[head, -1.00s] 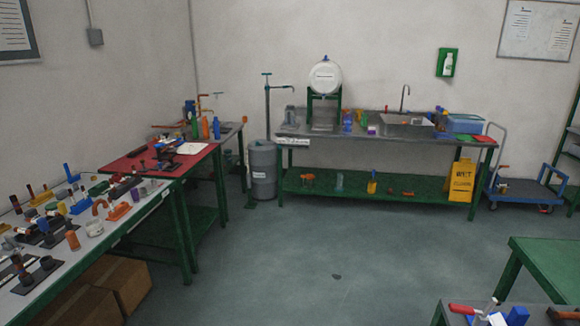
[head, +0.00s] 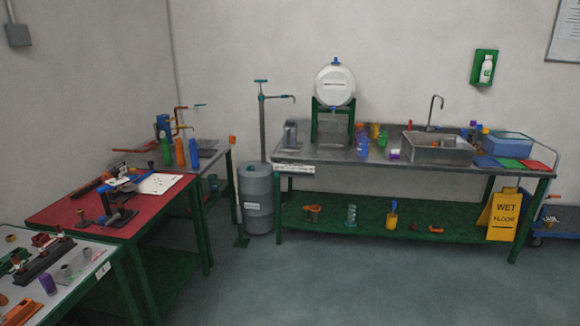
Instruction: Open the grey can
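A small grey metal can (head: 291,134) stands upright at the left end of the long steel-topped bench, left of the white drum. It is too small in the picture to make out its lid or cap. A large grey barrel (head: 257,212) with a label stands on the floor between the benches, close to a tall pump post. Neither of my grippers is in view.
The long bench (head: 385,161) bears a white drum (head: 335,86), bottles, a sink (head: 437,149) and trays. A red-topped table (head: 98,211) stands at the left. A yellow wet-floor sign (head: 503,216) stands at the right. The floor (head: 360,285) in front is clear.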

